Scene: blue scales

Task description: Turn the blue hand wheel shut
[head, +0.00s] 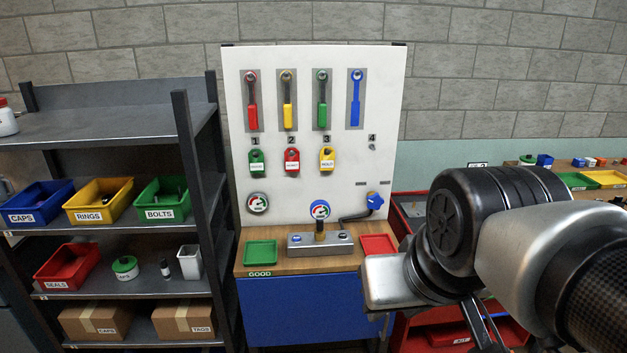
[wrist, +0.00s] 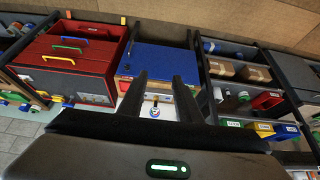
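The blue hand wheel (head: 375,201) sits low on the right side of the white panel (head: 307,140), at the end of a dark pipe. I cannot make it out in the wrist view. My gripper (wrist: 161,78) is open and empty: its two dark fingers stand apart in the wrist view, with the bench front beyond them. In the head view my arm comes in from the right and its gripper end (head: 484,333) hangs low, right of the bench and apart from the wheel. The fingertips are partly cut off there.
A gauge (head: 320,210) stands on a metal block (head: 320,244) left of the wheel. A green tray (head: 261,253) and a red tray (head: 378,244) lie on the bench. Coloured levers and padlocks hang on the panel. A shelf (head: 130,227) with bins stands left.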

